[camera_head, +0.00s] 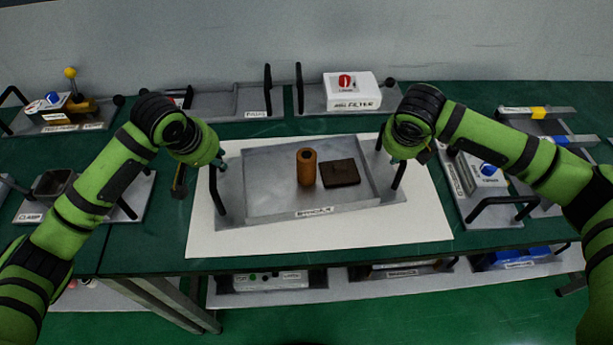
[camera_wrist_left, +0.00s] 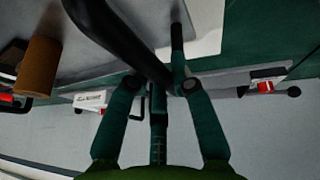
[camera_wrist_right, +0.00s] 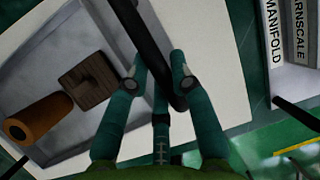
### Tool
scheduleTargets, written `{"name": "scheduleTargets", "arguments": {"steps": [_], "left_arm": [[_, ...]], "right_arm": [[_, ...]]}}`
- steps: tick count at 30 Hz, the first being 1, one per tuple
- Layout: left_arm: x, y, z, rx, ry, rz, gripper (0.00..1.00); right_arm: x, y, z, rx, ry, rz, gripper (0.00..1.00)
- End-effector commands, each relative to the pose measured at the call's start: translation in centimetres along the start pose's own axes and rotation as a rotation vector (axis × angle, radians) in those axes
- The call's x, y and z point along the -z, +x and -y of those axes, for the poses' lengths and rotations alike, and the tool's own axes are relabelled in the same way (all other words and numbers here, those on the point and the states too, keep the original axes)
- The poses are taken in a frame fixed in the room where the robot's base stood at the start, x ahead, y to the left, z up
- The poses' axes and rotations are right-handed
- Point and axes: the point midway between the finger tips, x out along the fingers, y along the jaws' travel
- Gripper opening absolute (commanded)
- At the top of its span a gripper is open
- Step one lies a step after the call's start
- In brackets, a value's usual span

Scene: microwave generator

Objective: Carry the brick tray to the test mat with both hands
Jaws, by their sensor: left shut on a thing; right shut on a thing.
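The brick tray (camera_head: 262,205) is a grey metal tray with black handles at its left and right ends. It is over the white test mat (camera_head: 420,220); whether it touches the mat I cannot tell. An upright orange-brown cylinder (camera_head: 306,168) and a dark flat brick (camera_head: 341,173) are in the tray. My left gripper (camera_head: 220,160) is shut on the left handle (camera_wrist_left: 125,40), which passes between its fingers in the left wrist view. My right gripper (camera_head: 395,158) is shut on the right handle (camera_wrist_right: 140,35). The tray's label faces the front edge.
A tray with a white filter box (camera_head: 351,92) and another grey tray (camera_head: 235,102) stand behind the mat. A clamp tray (camera_head: 60,190) is at left and a tray with a blue knob (camera_head: 488,172) at right. More equipment sits on a shelf (camera_head: 345,290) below.

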Motion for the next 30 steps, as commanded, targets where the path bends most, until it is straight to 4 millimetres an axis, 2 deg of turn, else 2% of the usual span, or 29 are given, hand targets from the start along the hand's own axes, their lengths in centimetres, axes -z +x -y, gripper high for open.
{"name": "scheduleTargets", "arguments": {"steps": [8,18,30], "left_arm": [[0.7,-1.4,-0.3,-0.002,-0.002,-0.003,0.0],[1.9,-4.3,-1.0,-0.002,-0.002,-0.003,0.0],[2.0,-4.6,-1.0,-0.002,-0.002,-0.003,0.0]], "right_arm": [[-0.7,-1.4,0.3,0.0,0.003,0.003,0.0],[-1.9,-4.3,0.9,0.0,0.003,0.003,0.0],[-2.0,-4.6,1.0,0.0,0.003,0.003,0.0]]}}
